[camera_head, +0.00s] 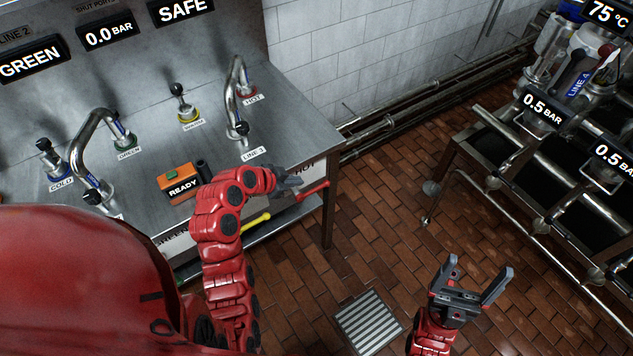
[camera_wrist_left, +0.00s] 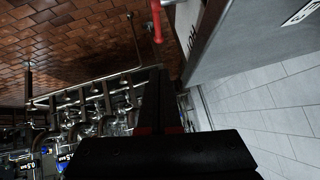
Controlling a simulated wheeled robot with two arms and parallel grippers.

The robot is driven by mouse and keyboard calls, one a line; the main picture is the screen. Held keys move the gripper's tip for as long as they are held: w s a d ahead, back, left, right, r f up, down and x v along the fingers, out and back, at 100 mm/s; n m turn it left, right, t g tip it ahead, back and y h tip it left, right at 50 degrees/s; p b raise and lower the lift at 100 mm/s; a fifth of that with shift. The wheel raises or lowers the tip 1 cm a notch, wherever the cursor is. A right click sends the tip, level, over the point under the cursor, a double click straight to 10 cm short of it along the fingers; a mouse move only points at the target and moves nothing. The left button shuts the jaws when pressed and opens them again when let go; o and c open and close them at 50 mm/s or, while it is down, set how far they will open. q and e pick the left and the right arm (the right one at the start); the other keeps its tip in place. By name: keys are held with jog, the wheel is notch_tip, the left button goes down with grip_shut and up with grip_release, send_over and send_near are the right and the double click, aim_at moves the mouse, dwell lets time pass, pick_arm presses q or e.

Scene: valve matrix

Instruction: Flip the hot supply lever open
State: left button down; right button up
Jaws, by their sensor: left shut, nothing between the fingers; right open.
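The hot supply lever (camera_head: 313,191) is a red handle at the front right corner of the steel bench, under the partly covered word HOT. It slants up to the right in the head view. In the left wrist view the red lever (camera_wrist_left: 156,20) shows at the top, with its red end hanging beside the bench front. My left gripper (camera_head: 297,181) is shut and empty, just left of and above the lever; whether it touches the lever I cannot tell. My right gripper (camera_head: 475,279) is open and empty over the brick floor, far to the right.
A yellow lever (camera_head: 255,222) sits along the bench front, left of the red one. The steel bench (camera_head: 290,110) carries curved hoses, knobs and an orange READY box (camera_head: 180,185). A rack of vessels (camera_head: 540,130) stands at right. Floor between them is clear, with a drain grate (camera_head: 369,321).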

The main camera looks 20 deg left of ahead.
dwell(0.3)
pick_arm(q)
jog(key=p, duration=0.4)
send_near(320, 186)
jog(key=w+d, duration=0.2)
jog(key=w, duration=0.1)
jog(key=shift+w+a+f+p, duration=0.15)
jog(key=shift+f+p, duration=0.3)
jog(key=shift+f, duration=0.55)
jog(key=shift+w+d+f+p, duration=0.15)
jog(key=shift+f+p, duration=0.25)
jog(key=shift+f, duration=0.55)
